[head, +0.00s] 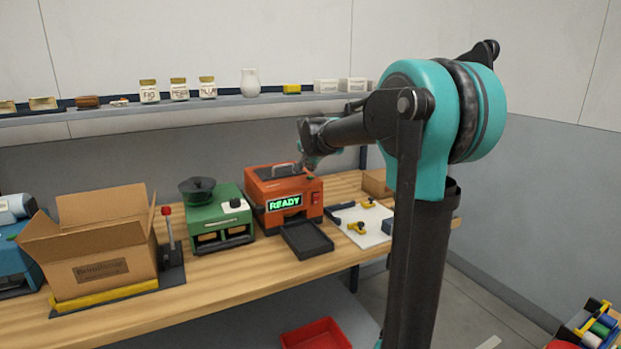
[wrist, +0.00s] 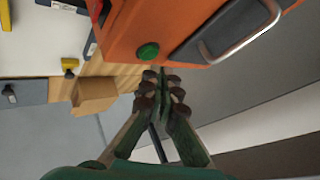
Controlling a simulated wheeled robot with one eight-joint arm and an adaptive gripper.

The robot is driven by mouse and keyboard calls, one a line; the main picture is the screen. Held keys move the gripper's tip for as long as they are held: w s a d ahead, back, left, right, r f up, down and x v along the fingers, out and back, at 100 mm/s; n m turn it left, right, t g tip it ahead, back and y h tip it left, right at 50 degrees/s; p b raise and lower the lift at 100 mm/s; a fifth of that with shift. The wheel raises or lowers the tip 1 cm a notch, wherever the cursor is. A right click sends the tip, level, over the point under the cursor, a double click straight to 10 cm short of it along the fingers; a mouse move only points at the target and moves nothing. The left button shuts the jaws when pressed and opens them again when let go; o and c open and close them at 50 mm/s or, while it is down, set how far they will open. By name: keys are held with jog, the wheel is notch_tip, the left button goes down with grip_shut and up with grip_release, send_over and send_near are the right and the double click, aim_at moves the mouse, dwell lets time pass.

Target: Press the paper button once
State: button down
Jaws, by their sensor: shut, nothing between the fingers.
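An orange machine (head: 262,192) with a lit display reading READY (head: 285,203) stands on the wooden bench. In the wrist view its orange casing (wrist: 125,30) fills the top, with a round green button (wrist: 148,52) near the casing's edge. No label on that button is readable, so I cannot tell whether it is the paper button. My gripper (wrist: 163,77) is shut and empty, its fingertips just below the green button in the picture. I cannot tell whether they touch the casing. In the head view my gripper (head: 308,164) is above the machine's right rear part.
A metal handle (wrist: 240,35) rises from the machine's top. A dark tray (head: 306,239) sits in front. A green machine (head: 218,218) stands to the left, and a white board (head: 360,228) with small yellow parts to the right. A shelf (head: 230,102) with jars runs behind.

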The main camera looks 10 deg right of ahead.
jog(key=shift+f, duration=0.1)
dwell(0.6)
jog(key=shift+f, duration=0.3)
